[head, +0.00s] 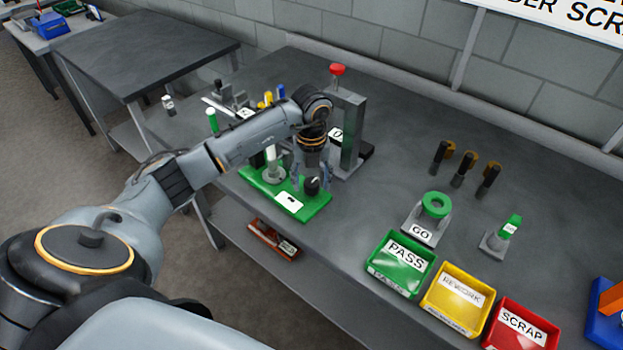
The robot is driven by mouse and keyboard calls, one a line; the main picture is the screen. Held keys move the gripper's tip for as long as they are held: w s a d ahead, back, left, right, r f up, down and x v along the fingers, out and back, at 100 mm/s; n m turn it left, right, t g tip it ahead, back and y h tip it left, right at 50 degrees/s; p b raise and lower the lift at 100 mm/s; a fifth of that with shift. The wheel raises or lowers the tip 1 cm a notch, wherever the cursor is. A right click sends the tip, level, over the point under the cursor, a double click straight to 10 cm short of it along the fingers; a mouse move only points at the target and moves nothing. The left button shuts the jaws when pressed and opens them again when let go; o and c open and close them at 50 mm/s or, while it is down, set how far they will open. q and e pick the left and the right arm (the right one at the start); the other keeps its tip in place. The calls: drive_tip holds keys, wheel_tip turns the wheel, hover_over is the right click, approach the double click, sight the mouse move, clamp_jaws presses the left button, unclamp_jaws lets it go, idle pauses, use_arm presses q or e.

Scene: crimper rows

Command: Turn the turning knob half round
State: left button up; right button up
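A black turning knob (312,186) stands near the right end of a green base plate (257,184) on the bench. A pale upright cylinder on a grey round foot (273,174) stands on the same plate, left of the knob. My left gripper (312,182) points down over the plate, its fingers apart on either side of the knob. Whether a fingertip touches the knob cannot be told at this size. My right gripper is not in view.
A grey press frame with a red top (338,70) stands close behind my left gripper. Green PASS (402,263), yellow REWORK (457,300) and red SCRAP (521,325) bins line the front edge. A green ring GO gauge (436,206) stands behind them.

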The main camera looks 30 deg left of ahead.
use_arm(q)
drive_tip(key=c, duration=0.9)
